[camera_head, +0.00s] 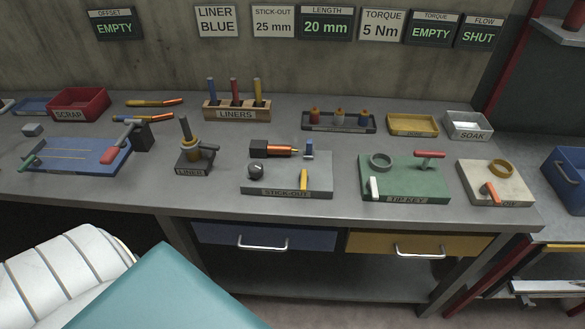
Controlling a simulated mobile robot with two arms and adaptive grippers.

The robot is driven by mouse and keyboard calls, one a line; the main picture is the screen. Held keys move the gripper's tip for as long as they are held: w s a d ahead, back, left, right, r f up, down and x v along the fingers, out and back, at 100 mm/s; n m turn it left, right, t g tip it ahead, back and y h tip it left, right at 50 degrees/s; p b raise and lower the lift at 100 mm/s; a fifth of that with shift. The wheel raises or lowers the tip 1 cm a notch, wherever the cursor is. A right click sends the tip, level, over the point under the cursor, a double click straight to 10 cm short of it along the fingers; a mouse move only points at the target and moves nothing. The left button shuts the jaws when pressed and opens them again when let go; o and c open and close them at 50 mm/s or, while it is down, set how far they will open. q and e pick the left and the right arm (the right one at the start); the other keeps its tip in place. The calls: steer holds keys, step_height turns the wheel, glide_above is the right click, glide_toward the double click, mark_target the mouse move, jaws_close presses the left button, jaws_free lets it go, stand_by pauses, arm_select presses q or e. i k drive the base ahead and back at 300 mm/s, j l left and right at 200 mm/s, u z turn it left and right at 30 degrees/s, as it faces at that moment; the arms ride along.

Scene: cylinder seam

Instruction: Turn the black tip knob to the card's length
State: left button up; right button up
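The black knob (256,171), with a light mark on top, stands at the left of the grey STICK-OUT plate (290,187) in the middle of the bench. Behind it on the plate lies a black block with a copper nozzle (276,149) pointing right. The white STICK-OUT card (273,22) on the wall reads 25 mm. The dark LENGTH display (326,23) beside it reads 20 mm in green. Neither gripper is in view; nothing is seen touching the knob.
A yellow lever (303,180) and a blue upright piece (309,149) stand on the plate. The LINER post (188,148) is to its left, the green TIP KEY plate (405,184) to its right. The LINERS rack (236,111) stands behind. Bare bench lies before the plate.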

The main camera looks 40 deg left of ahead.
mark_target(255, 169)
steer(key=i+l, duration=0.1)
steer(key=l, duration=0.2)
steer(key=i+l, duration=0.1)
steer(key=l, duration=0.2)
steer(key=i+l, duration=0.1)
steer(key=l, duration=0.2)
steer(key=u, duration=0.4)
steer(key=l+u, duration=0.1)
steer(key=u, duration=0.65)
steer(key=l+u, duration=0.15)
steer(key=u, duration=0.25)
